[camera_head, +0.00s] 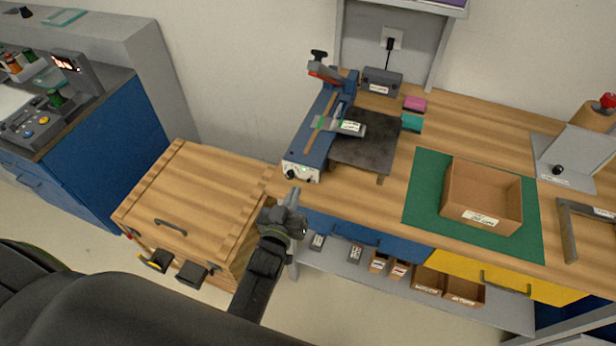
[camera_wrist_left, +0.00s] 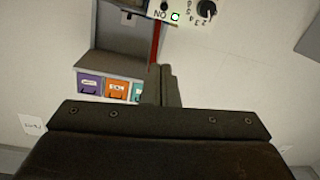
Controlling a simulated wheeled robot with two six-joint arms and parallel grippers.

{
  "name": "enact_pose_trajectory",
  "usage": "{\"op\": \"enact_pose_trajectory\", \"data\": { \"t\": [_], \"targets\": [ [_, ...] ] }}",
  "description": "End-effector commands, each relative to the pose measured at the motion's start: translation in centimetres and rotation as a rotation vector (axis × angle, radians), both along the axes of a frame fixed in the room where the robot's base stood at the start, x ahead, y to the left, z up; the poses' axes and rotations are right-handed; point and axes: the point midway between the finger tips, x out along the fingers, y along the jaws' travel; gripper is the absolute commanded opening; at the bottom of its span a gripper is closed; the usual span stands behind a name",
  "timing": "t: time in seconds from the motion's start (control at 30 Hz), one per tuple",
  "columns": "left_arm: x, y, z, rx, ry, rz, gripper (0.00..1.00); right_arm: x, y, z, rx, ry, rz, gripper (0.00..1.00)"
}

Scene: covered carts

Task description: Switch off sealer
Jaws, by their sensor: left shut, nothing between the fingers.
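The sealer (camera_head: 318,135) is a long blue machine with a raised arm on the left of the wooden workbench. Its pale front panel (camera_head: 301,172) faces me and carries a dark knob and small controls. In the left wrist view the panel (camera_wrist_left: 182,14) is at the top edge, with a green-lit spot (camera_wrist_left: 175,16) beside lettering and a black dial (camera_wrist_left: 206,9). My left gripper (camera_head: 293,194) is shut and empty, just below and in front of the panel. Its closed fingers (camera_wrist_left: 161,70) point towards the panel, apparently apart from it. My right gripper is not visible.
A wooden chest (camera_head: 195,195) stands left of the bench. A dark plate (camera_head: 365,145) lies beside the sealer. A cardboard box (camera_head: 482,195) sits on a green mat (camera_head: 425,195). Blue and yellow drawers (camera_head: 500,275) and a lower shelf (camera_head: 415,305) with small boxes lie below the benchtop.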

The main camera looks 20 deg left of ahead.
Motion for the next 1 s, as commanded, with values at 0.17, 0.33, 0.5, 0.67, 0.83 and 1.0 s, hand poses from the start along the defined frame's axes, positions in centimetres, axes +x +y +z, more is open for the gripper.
{"op": "enact_pose_trajectory", "data": {
  "t": [0.17, 0.33, 0.5, 0.67, 0.83, 1.0],
  "targets": [
    [0.0, 0.0, -0.1, 0.000, 0.001, 0.000, 0.00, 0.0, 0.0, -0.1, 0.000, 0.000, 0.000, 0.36],
    [0.2, 0.0, -0.1, -0.001, 0.000, 0.000, 0.00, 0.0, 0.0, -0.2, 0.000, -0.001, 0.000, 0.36],
    [1.6, 0.0, -0.4, -0.001, -0.004, 0.000, 0.00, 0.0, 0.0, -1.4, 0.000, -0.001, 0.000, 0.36],
    [3.6, 0.1, -0.7, 0.001, -0.004, -0.001, 0.00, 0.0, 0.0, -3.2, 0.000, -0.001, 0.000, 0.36],
    [5.6, 0.2, -0.7, 0.001, -0.004, -0.001, 0.00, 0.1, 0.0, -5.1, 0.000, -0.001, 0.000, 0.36],
    [8.0, 0.2, -0.8, 0.001, -0.004, 0.000, 0.00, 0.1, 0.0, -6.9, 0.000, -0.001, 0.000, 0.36]
  ]
}}
